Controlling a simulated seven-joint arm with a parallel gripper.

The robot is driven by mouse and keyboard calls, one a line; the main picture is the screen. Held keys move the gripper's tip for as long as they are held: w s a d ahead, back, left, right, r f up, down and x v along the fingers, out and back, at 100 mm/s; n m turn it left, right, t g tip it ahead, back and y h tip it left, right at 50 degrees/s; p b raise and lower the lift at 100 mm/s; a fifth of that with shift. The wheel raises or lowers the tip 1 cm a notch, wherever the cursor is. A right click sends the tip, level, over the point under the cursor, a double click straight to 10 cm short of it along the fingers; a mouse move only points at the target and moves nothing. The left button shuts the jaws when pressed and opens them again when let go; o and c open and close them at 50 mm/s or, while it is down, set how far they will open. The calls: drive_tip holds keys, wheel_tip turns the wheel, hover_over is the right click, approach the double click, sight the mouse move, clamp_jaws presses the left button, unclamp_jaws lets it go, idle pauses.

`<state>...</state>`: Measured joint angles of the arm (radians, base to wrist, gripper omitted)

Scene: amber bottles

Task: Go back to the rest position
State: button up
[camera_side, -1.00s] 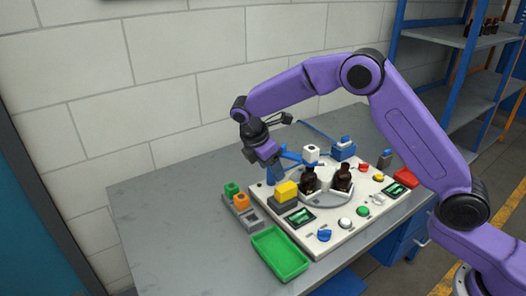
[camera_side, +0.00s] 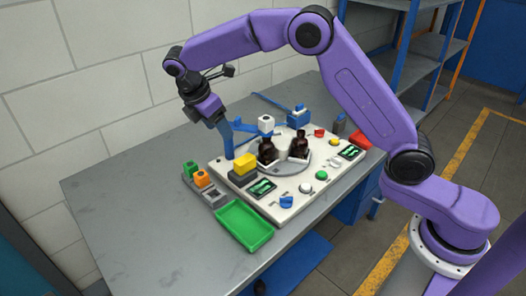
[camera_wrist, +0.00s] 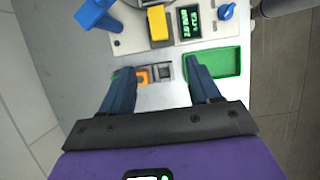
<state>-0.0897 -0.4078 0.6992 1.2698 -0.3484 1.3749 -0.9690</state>
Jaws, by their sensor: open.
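My gripper (camera_side: 218,122) is at the left in the side view, in the air above the far left part of the work panel (camera_side: 282,205). Its two dark blue fingers are spread apart with nothing between them in the wrist view (camera_wrist: 160,76). In the side view the fingertips are hard to separate from a blue post (camera_side: 228,145) behind or below them. Two amber bottles, a left one (camera_side: 267,152) and a right one (camera_side: 299,146), stand upright on a round grey plate (camera_side: 289,169) on the panel, apart from my gripper.
An empty green tray (camera_side: 244,226) lies at the panel's front left. Beside it is a grey holder with a green block (camera_side: 190,169) and an orange block (camera_side: 202,179). A yellow block (camera_side: 243,164) is on the panel. The table's left part (camera_side: 125,210) is clear.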

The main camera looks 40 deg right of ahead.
drive_tip(key=s+r+m+y, duration=0.1)
drive_tip(key=s+r, duration=0.1)
drive_tip(key=s, duration=0.6)
drive_tip(key=s+r+m+y, duration=0.1)
drive_tip(key=s+r, duration=0.1)
drive_tip(key=s, duration=0.7)
drive_tip(key=s+d+f+m+y, duration=0.1)
drive_tip(key=s+d, duration=0.4)
drive_tip(key=s, duration=0.5)
drive_tip(key=s+d+f+m+y, duration=0.1)
drive_tip(key=s+d, duration=0.4)
drive_tip(key=s, duration=0.6)
drive_tip(key=shift+d+f+m+y, duration=0.3)
drive_tip(key=shift+f+m+y, duration=0.1)
drive_tip(key=shift+f+m, duration=0.25)
